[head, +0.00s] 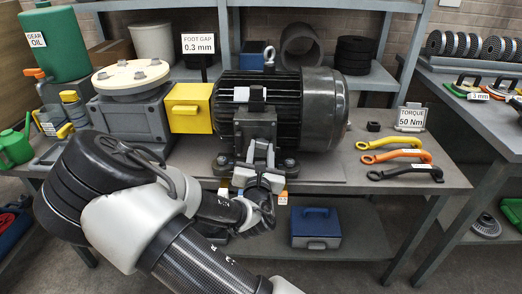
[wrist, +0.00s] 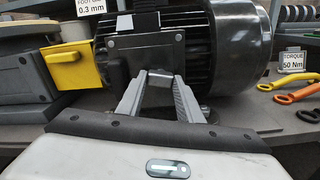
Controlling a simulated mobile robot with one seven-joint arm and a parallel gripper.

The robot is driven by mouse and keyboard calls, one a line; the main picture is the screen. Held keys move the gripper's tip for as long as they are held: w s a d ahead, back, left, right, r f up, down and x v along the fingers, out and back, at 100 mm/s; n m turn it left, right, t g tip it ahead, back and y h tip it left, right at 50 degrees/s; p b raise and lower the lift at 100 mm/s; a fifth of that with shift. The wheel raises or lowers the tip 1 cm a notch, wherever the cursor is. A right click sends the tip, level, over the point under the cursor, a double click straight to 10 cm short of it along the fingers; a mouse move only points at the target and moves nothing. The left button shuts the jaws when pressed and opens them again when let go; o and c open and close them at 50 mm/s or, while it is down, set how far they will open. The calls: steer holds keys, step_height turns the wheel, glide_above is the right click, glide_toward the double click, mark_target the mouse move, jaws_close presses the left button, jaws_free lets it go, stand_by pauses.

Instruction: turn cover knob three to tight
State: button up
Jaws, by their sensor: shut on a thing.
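The motor (head: 318,112) is a black finned body with a smooth end bell, lying on the bench. It also fills the top of the wrist view (wrist: 235,45). A grey cover plate (wrist: 147,41) is on its near side. My gripper (head: 259,146) is in front of the motor, below the plate. In the wrist view its two pale fingers (wrist: 160,76) slant together just under the plate. They are shut on a small part, taken to be a cover knob. The fingertips mostly hide it, and no number on it is readable.
A yellow box (head: 188,107) adjoins the grey gearbox (head: 130,119) left of the motor. Yellow, orange and black wrenches (head: 400,157) lie at the bench's right, near the 50 Nm torque sign (head: 411,117). A blue case (head: 316,227) stands on the shelf below.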

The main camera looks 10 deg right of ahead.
steer(key=m, duration=0.3)
steer(key=shift+m, duration=0.4)
steer(key=m, duration=0.3)
steer(key=shift+m+b, duration=0.3)
steer(key=shift+b, duration=0.05)
steer(key=m+b, duration=0.1)
steer(key=m, duration=0.3)
steer(key=shift+m+b, duration=0.55)
steer(key=shift+m, duration=1.45)
steer(key=o, duration=1.1)
steer(key=shift+s, duration=0.15)
